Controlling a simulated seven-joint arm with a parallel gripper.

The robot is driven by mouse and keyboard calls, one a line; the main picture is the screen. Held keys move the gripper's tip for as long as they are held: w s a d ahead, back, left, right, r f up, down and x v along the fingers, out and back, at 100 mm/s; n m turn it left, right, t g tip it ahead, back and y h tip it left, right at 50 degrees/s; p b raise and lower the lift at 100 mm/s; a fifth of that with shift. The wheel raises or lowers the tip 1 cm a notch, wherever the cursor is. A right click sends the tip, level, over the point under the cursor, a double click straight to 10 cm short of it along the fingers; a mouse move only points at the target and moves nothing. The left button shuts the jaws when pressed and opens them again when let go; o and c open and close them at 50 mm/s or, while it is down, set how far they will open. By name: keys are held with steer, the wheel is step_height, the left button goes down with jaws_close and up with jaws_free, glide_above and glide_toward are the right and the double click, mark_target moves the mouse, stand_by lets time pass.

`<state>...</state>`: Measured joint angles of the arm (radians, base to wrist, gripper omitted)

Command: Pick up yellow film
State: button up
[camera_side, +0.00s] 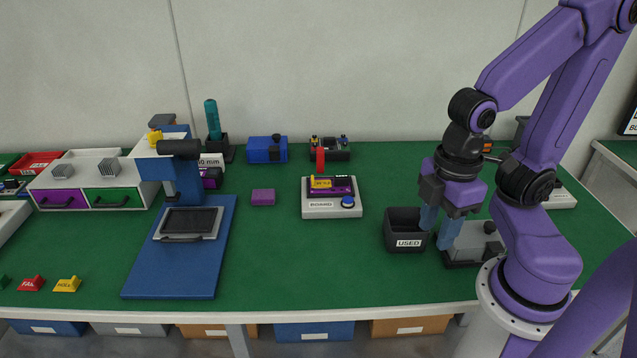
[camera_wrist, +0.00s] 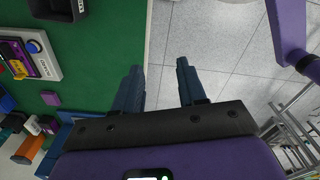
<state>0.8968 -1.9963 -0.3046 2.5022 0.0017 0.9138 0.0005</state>
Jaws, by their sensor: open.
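No piece is clearly recognisable as a yellow film. A small yellow piece (camera_side: 321,183) lies on the purple face of the white unit marked BOARD (camera_side: 319,210). Another small yellow piece (camera_side: 154,136) is on top of the press area at the left. Both are far left of my gripper.
A blue press stand (camera_side: 140,275), a drawer cabinet (camera_side: 72,177) and red and yellow tags (camera_side: 67,284) are at the left. A purple block (camera_side: 263,197) lies mid-bench. The front middle of the green bench is clear.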

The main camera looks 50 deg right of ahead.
steer(key=w+a+r+m, duration=0.1)
steer(key=w+m, duration=0.5)
steer(key=w, duration=0.7)
steer(key=w+a+r+m, duration=0.2)
steer(key=w+m, duration=0.3)
steer(key=w, duration=0.8)
steer(key=m, duration=1.1)
glide_above(313, 177)
step_height(313, 177, down, 5)
steer(key=shift+h, duration=0.3)
step_height(313, 177, down, 11)
steer(key=shift+d, duration=0.15)
steer(key=shift+a+f, duration=0.2)
steer(key=shift+f, duration=2.9)
jaws_close()
